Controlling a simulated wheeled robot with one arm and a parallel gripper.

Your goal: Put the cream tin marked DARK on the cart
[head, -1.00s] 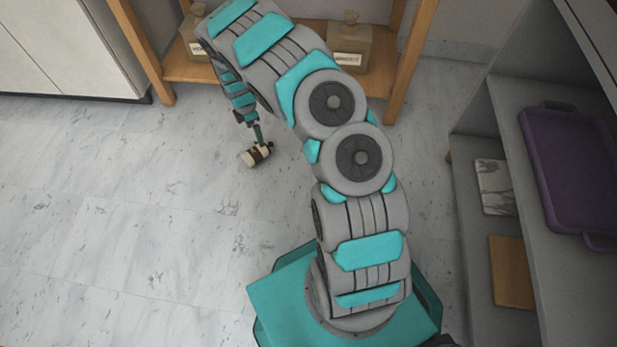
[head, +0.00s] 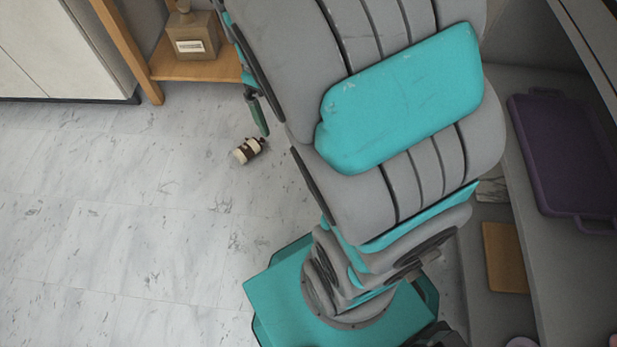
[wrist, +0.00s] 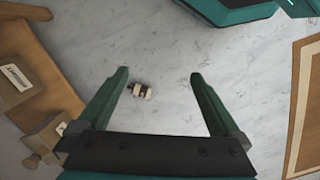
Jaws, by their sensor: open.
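A small cream tin with dark brown parts (head: 249,151) lies on the floor, seemingly on its side. No lettering on it can be read. In the wrist view the tin (wrist: 142,91) appears small, nearer the left finger, beyond and apart from the jaws. My gripper (wrist: 160,76) is open and empty, well above the floor. In the head view only a green finger shows past my arm, just above the tin in the picture; the rest is hidden. I cannot make out the cart for certain in these frames.
A wooden shelf (head: 190,70) with a labelled, stoppered jar (head: 193,35) stands at the back left. A grey shelf unit at the right holds a purple tray (head: 565,160) and a wooden board (head: 505,257). The floor left of my base is clear.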

